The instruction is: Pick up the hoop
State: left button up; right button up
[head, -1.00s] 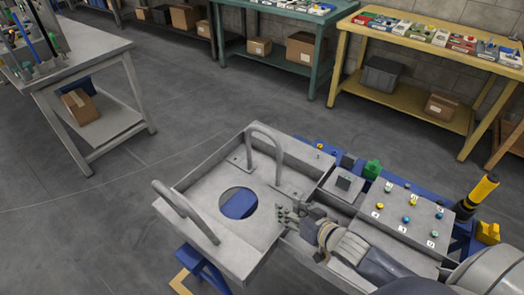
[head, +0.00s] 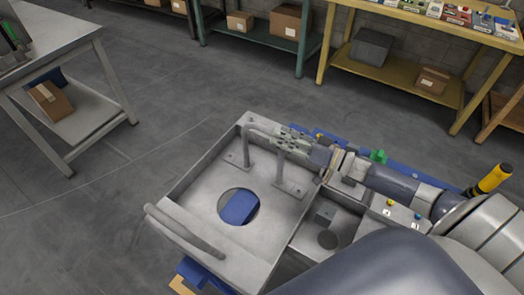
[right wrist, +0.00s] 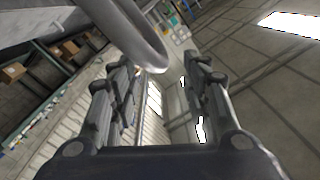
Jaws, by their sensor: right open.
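A grey tubular hoop (head: 246,148) stands upright on its two feet at the far side of a grey metal tray (head: 190,178) in the head view. My right gripper (head: 287,139) is open at the hoop's top, near its right-hand bend, and partly covers it. In the right wrist view the curved tube of the hoop (right wrist: 143,40) crosses above and close to the fingertips of my open right gripper (right wrist: 157,66). I cannot tell whether the tube is between the fingers or whether they touch it. My left gripper is not in view.
A second grey hoop (head: 185,232) is on the tray's near side. The tray floor has a round hole (head: 238,206) with blue showing through. A yellow-black post (head: 488,180) stands at far right.

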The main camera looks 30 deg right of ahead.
aim_at(268, 130)
jog(key=x, duration=0.3)
jog(key=shift+w+a, duration=0.15)
jog(key=shift+w, duration=0.2)
jog(key=x, duration=0.3)
jog(key=shift+w+a, duration=0.1)
jog(key=shift+w, duration=0.05)
jog(key=shift+w+a, duration=0.2)
jog(key=shift+w, duration=0.1)
grip_shut()
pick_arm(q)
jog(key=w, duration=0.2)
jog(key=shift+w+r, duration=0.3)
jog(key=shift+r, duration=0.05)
pick_arm(e)
jog(key=shift+r, duration=0.1)
